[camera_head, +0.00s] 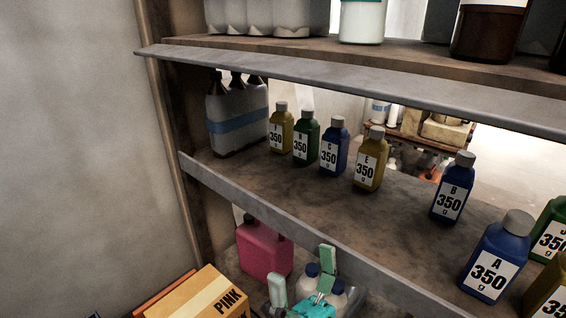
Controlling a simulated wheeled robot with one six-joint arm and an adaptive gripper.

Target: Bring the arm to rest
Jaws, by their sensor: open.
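My gripper (302,270) shows at the bottom centre, its two mint-green fingers pointing up and spread apart. It is open and nothing shows held between the fingers. It appears in front of the lower shelf, below the metal lip of the middle shelf. The rest of my arm is cut off by the bottom edge of the picture.
Labelled bottles, such as a blue one (334,147), stand upright on the middle shelf (300,190). Its metal lip (270,222) runs above my gripper. A pink canister (263,248) and a box marked PINK (195,298) are left of my gripper; white bottles with blue caps are behind it.

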